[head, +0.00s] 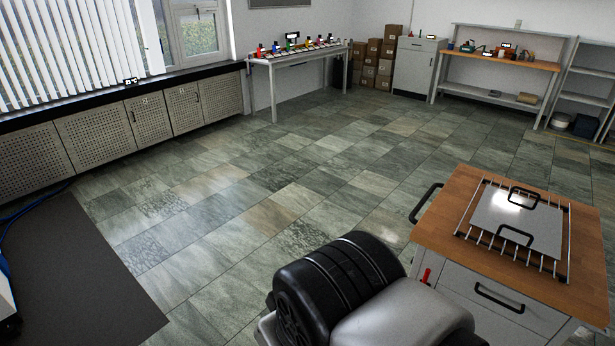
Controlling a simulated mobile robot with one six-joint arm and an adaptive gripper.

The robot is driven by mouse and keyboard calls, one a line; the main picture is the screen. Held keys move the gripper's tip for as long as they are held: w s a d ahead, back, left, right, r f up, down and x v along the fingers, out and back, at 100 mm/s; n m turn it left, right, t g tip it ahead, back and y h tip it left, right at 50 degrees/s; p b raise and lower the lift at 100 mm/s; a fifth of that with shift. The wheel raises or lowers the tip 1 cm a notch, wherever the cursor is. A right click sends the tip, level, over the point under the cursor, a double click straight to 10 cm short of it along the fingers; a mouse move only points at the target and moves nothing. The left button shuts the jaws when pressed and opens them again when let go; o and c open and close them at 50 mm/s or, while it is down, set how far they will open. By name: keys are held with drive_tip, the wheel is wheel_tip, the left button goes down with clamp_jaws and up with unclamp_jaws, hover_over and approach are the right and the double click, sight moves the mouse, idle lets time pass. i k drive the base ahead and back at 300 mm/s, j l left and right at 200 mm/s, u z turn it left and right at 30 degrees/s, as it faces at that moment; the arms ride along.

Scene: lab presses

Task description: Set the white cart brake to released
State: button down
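The white cart (495,312) stands at the lower right in the head view. It has a wooden top (440,215), white drawer fronts and a black push handle (424,203) on its left side. A small red lever (427,275), perhaps the brake, shows upright at the cart's near left edge. Its lower part and the cart's wheels are hidden or out of frame. My arm's black and grey links fill the bottom middle, left of the cart. My gripper is not in view.
A metal rack with a grey plate and black handles (518,222) lies on the cart top. A dark mat (80,280) is at lower left. A white table with colourful items (300,57), boxes (380,62) and a workbench (500,60) line the back. The middle floor is clear.

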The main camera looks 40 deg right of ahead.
sight(427, 274)
drive_tip(key=i, duration=1.9)
drive_tip(key=i+z, duration=0.2)
drive_tip(key=z, duration=3.5)
drive_tip(key=l, duration=0.1)
